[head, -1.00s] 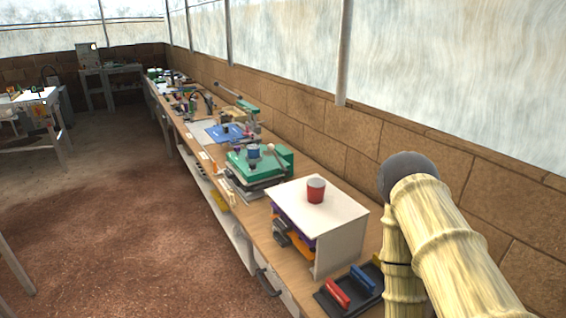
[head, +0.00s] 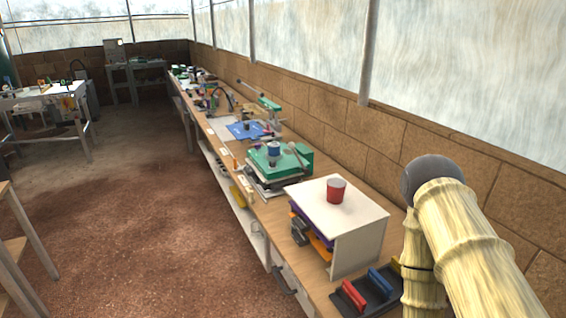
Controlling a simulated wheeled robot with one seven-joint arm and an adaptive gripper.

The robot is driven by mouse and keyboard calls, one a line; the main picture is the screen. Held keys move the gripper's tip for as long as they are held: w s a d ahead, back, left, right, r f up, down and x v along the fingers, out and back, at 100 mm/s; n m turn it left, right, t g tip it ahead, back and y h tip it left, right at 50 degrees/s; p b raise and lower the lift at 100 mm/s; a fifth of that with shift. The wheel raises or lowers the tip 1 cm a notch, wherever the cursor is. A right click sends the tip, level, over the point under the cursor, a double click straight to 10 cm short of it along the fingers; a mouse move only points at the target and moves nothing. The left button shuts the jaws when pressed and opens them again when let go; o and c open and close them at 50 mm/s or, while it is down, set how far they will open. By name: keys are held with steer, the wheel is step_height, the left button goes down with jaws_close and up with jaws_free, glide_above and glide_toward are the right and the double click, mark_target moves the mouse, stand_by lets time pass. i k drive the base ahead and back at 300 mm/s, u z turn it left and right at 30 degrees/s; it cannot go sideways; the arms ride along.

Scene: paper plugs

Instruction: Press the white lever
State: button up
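A pale lever with a rounded end (head: 294,149) stands tilted on a green machine (head: 296,168) on the long workbench. Farther back, a second green device (head: 269,103) has a long thin arm (head: 251,90) reaching up and left; its colour is hard to tell. I cannot tell for certain which one is the white lever. My bamboo-textured arm shows at the right edge, to the right of the bench's near end. My gripper is not in view.
A white box-like stand (head: 360,238) with a red cup (head: 336,190) on top is on the near bench (head: 262,211). A black tray (head: 352,299) holds red and blue handled tools. A brick wall (head: 345,130) runs behind. The brown floor (head: 150,210) at left is open.

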mark_target(291, 145)
steer(key=u, duration=0.5)
steer(key=k, duration=0.65)
steer(key=u, duration=0.15)
steer(key=i, duration=1.5)
steer(key=z, duration=0.35)
